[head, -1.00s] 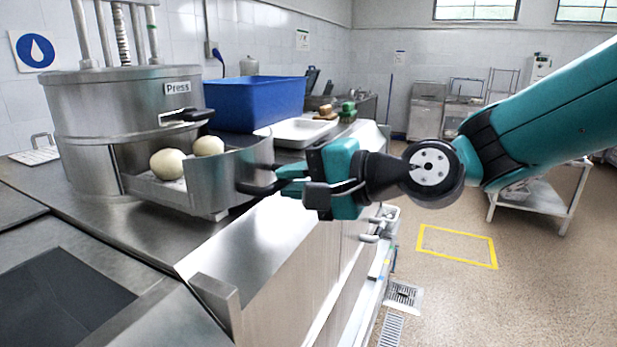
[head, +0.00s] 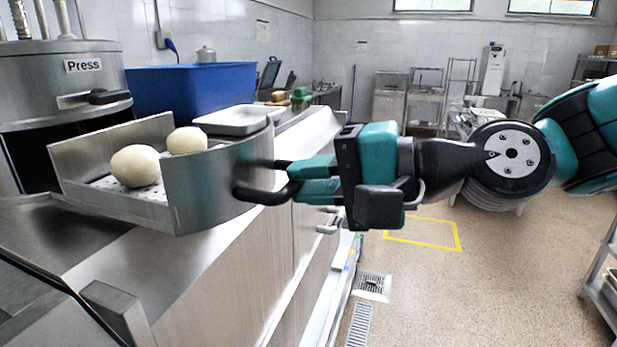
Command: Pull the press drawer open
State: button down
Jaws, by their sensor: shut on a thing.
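The steel press (head: 62,88) stands on the counter at the left, marked "Press". Its drawer (head: 215,182) is pulled well out, with a curved front and a perforated floor. Two pale round balls lie in it, one in front (head: 136,166) and one behind (head: 187,140). My gripper (head: 290,182) is at the drawer's front, shut on the dark drawer handle (head: 262,192). The dark opening of the press shows behind the drawer.
A blue bin (head: 190,88) and a white tray (head: 236,120) stand on the counter behind the drawer. The counter edge runs below the drawer. Open floor with a yellow outline (head: 425,247) lies to the right.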

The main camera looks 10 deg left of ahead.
jog(key=shift+d+f, duration=0.1)
jog(key=c, duration=1.5)
grip_release()
jog(key=o, duration=0.4)
jog(key=shift+d, duration=0.3)
jog(key=shift+a, duration=0.2)
jog(key=shift+d, duration=0.1)
jog(key=p+v, duration=0.4)
jog(key=v, duration=1.3)
jog(key=shift+s+d+r+p, duration=0.1)
jog(key=shift+r+p, duration=0.1)
jog(key=shift+p, duration=0.1)
jog(key=shift+f, duration=0.1)
